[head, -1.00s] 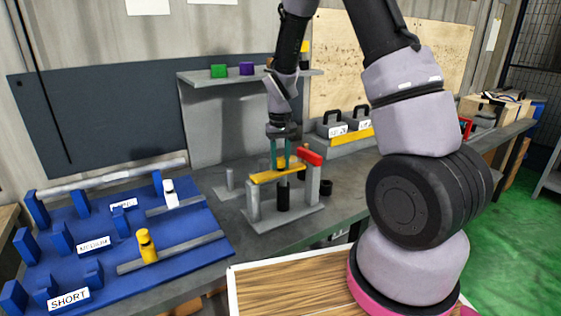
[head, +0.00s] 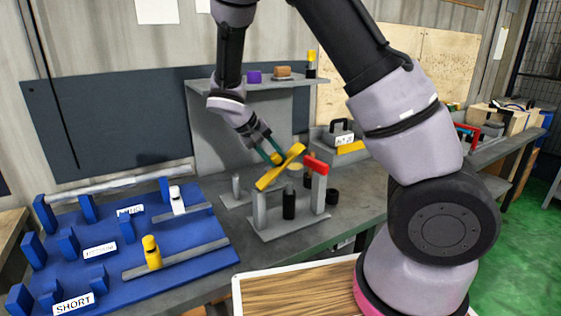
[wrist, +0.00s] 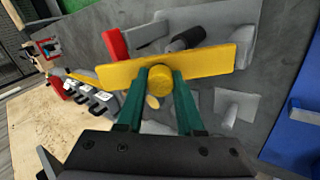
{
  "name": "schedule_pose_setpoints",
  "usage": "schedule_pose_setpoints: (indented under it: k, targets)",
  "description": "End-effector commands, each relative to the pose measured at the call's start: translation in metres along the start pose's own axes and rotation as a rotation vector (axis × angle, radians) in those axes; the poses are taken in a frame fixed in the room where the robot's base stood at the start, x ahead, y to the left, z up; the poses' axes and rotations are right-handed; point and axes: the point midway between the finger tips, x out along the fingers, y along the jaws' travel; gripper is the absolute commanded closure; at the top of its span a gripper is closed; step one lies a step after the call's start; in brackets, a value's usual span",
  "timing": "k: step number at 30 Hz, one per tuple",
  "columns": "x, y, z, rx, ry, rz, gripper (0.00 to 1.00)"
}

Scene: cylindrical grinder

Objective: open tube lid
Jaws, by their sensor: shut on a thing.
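A yellow bar (head: 270,178) with a round yellow knob (wrist: 159,80) is tilted above the grey stand (head: 290,228), its lower left end at the top of the left post. A black tube (head: 289,205) stands upright between the posts; it also shows behind the bar in the wrist view (wrist: 187,38). My gripper (head: 275,157) is tilted and shut on the knob, with a green finger on either side in the wrist view (wrist: 158,85). The right post has a red top piece (head: 317,166), apart from the bar. Whether the bar is joined to the left post cannot be told.
A pale tan disc (head: 297,166) shows beside the bar. A blue board (head: 195,240) with holders, a yellow piece (head: 151,252) and a white piece (head: 177,200) lies left. A shelf (head: 235,84) with small blocks is behind. Boxes with handles (head: 341,135) stand behind right.

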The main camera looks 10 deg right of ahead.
Motion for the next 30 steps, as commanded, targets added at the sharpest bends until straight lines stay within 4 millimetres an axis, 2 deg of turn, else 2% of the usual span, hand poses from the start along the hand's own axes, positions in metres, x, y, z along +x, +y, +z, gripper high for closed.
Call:
schedule_pose_setpoints:
  k: [15,30]
  targets:
    - [-0.043,-0.032,0.008,-0.004,0.133,0.479,1.00]
    - [-0.063,-0.071,0.019,-0.002,0.242,0.894,1.00]
